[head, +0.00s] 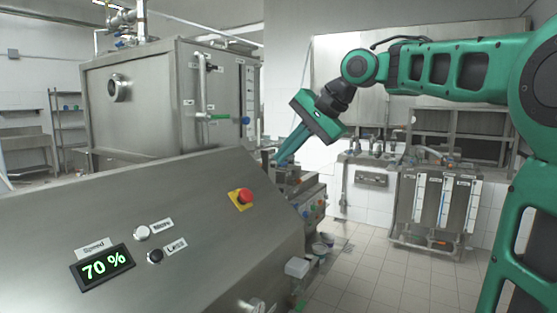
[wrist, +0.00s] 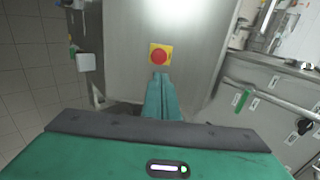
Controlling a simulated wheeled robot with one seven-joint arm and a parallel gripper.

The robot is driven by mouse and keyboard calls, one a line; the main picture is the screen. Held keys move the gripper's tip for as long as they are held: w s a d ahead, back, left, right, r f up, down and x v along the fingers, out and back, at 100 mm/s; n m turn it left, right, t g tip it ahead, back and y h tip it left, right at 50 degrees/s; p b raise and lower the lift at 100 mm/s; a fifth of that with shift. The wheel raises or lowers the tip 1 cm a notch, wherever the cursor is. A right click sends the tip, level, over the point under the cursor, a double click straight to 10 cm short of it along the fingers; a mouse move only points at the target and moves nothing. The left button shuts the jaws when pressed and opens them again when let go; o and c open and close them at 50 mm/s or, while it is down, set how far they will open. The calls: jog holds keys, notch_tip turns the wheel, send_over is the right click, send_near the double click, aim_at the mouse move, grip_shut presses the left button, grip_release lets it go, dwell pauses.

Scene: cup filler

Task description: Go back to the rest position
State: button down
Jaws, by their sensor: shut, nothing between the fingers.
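My gripper (head: 283,158) is green with long blue-green fingers and hangs at the end of my arm, pointing down and left. It is over the right end of the sloped steel panel in the head view, beyond the red emergency button (head: 241,197) on its yellow square. In the wrist view, my gripper (wrist: 161,76) shows its fingers together with nothing between them. The red button (wrist: 159,56) shows just past the fingertips there; I cannot tell the exact distance. The panel (head: 190,215) carries a display (head: 102,267) reading 70 % and two small buttons, white (head: 141,233) and black (head: 155,256).
A large steel tank (head: 150,95) with pipes stands behind the panel. A green-handled valve (wrist: 243,101) shows at the right in the wrist view. A steel cabinet (head: 470,215) stands at the back right. Tiled floor (head: 365,290) is open on the right.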

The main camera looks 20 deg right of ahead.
dwell(0.3)
jog(key=s+d+f+n+g+h, duration=0.1)
jog(key=s+d+f, duration=0.3)
jog(key=s+f, duration=0.3)
jog(key=s+d+f+n+g+h, duration=0.1)
jog(key=s+d+f+g+h, duration=0.15)
jog(key=s+f, duration=0.45)
jog(key=s+d+f+g+h, duration=0.1)
jog(key=s+d+f, duration=0.4)
jog(key=f, duration=0.4)
jog(key=s+f+n+g, duration=0.1)
jog(key=s+f, duration=0.3)
jog(key=s, duration=0.3)
jog(key=s+d+f+n+g, duration=0.1)
jog(key=s+f, duration=0.4)
jog(key=s, duration=0.2)
jog(key=shift+d+g, duration=0.25)
jog(key=shift+g, duration=0.1)
jog(key=shift+r, duration=0.1)
jog(key=shift+w+f+h, duration=0.25)
jog(key=shift+w, duration=0.4)
